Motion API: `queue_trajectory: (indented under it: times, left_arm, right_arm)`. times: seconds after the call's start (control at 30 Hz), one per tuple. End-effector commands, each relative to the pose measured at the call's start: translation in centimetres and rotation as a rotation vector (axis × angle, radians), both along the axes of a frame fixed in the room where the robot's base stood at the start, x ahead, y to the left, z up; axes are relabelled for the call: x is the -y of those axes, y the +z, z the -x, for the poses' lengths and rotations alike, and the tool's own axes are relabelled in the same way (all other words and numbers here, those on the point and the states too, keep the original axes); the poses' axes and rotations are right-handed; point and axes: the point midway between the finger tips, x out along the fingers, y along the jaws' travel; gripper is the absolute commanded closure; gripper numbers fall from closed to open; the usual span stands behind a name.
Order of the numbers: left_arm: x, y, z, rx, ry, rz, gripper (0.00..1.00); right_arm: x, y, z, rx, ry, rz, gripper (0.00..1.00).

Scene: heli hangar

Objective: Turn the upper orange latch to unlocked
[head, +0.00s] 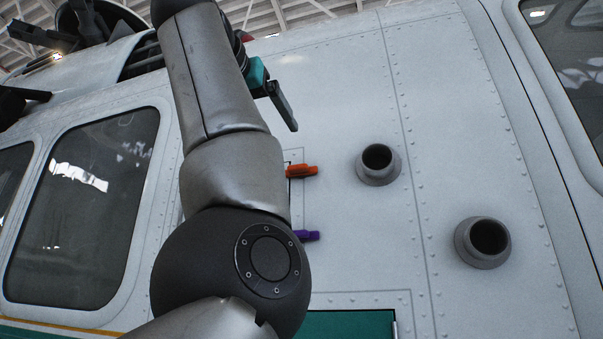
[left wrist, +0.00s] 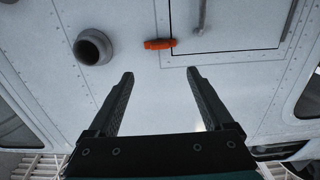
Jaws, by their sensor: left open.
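The upper orange latch (head: 302,170) sits on the helicopter's grey side panel, at the right edge of a hatch mostly hidden behind my left arm. It lies about level in the head view. In the left wrist view the orange latch (left wrist: 160,44) is ahead of the fingertips, at the edge of the hatch door (left wrist: 235,25). My left gripper (head: 283,100) is above the latch in the head view, apart from it. In the left wrist view its two fingers (left wrist: 160,76) are spread with nothing between them. My right gripper is not in view.
A purple latch (head: 307,235) is below the orange one, partly behind my arm. Two round grey ports (head: 379,163) (head: 484,241) stick out to the right. A green panel (head: 350,323) is at the bottom and a window (head: 85,210) at the left.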

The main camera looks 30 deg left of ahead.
Motion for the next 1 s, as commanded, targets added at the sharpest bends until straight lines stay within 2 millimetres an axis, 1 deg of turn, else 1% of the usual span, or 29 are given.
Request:
queue_trajectory:
  times: [0.07, 0.17, 0.23, 0.33, 0.47, 0.6, 0.7, 0.83, 1.0]
  left_arm:
    - [-0.1, 0.1, -0.5, 0.000, -0.001, 0.000, 0.15]
    - [-0.4, 0.2, -1.9, -0.003, -0.001, 0.000, 0.15]
    - [-0.7, 0.2, -3.2, -0.004, -0.001, 0.000, 0.15]
    - [-1.2, 0.2, -5.4, -0.006, -0.001, 0.000, 0.15]
    - [-1.9, 0.3, -8.2, -0.005, -0.001, 0.000, 0.15]
    - [-2.6, 0.3, -11.0, -0.005, -0.001, 0.001, 0.15]
    - [-3.0, 0.2, -12.5, -0.003, 0.000, 0.001, 0.15]
    - [-3.3, 0.2, -13.8, -0.001, 0.001, 0.000, 0.15]
    - [-3.6, 0.0, -14.6, 0.000, 0.001, 0.000, 0.15]
  right_arm:
    - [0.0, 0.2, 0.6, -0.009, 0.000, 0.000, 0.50]
    - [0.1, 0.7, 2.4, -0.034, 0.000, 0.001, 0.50]
    - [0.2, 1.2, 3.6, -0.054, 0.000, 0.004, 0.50]
    - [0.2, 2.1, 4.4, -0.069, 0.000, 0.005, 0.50]
    - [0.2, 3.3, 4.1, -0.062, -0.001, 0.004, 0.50]
    - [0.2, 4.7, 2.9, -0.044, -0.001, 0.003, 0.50]
    - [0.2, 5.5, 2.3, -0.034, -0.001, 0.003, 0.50]
    - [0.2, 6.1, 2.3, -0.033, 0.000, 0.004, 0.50]
    - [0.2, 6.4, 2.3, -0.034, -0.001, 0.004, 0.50]
